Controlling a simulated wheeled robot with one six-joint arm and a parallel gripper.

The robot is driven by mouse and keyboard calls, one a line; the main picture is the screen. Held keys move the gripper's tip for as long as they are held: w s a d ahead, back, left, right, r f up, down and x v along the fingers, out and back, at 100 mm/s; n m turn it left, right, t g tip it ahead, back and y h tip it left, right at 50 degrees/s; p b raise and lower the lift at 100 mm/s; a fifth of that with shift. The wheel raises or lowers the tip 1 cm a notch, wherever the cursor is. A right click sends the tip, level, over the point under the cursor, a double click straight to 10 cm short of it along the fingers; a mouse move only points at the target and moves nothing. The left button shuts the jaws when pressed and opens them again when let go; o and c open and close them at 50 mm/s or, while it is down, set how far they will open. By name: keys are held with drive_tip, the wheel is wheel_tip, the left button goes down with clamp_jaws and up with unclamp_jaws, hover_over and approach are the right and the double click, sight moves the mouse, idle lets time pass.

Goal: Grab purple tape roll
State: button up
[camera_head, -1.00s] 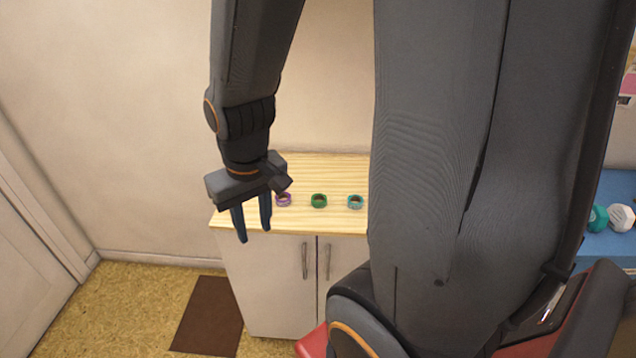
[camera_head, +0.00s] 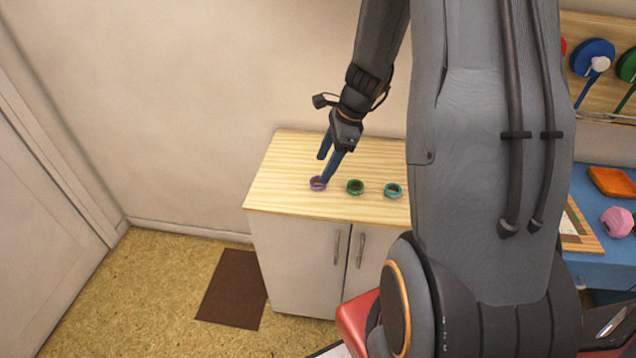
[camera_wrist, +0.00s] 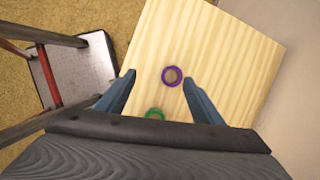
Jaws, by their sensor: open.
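The purple tape roll (camera_head: 317,183) lies flat near the left front of the wooden cabinet top. It also shows in the wrist view (camera_wrist: 172,76), ahead of and between the lines of my two blue fingers. My gripper (camera_head: 326,168) is open and empty, pointing down over the cabinet top close to the roll. In the wrist view my gripper (camera_wrist: 160,90) has its fingers spread wide. Whether a finger touches the roll cannot be told.
A green tape roll (camera_head: 355,187) and a teal tape roll (camera_head: 393,190) lie in a row to the right on the cabinet top (camera_head: 275,180). A blue table (camera_head: 590,240) stands at the right. A wall rises behind the cabinet.

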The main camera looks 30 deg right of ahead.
drive_tip(key=w+f+m, duration=0.1)
drive_tip(key=f, duration=0.1)
drive_tip(key=w+d+f+m, duration=0.1)
drive_tip(key=shift+w+d+f+m+t, duration=0.1)
drive_tip(key=shift+d+f+m+t, duration=0.1)
drive_tip(key=shift+f+m+t, duration=0.15)
drive_tip(key=shift+d+p+x, duration=0.15)
drive_tip(key=shift+p+x, duration=0.45)
drive_tip(key=shift+x, duration=0.7)
drive_tip(key=shift+d+p+x, duration=0.15)
drive_tip(key=shift+p+x, duration=0.4)
drive_tip(key=shift+x, duration=0.75)
drive_tip(key=shift+w, duration=0.15)
drive_tip(key=shift+c, duration=0.2)
drive_tip(key=c, duration=1.1)
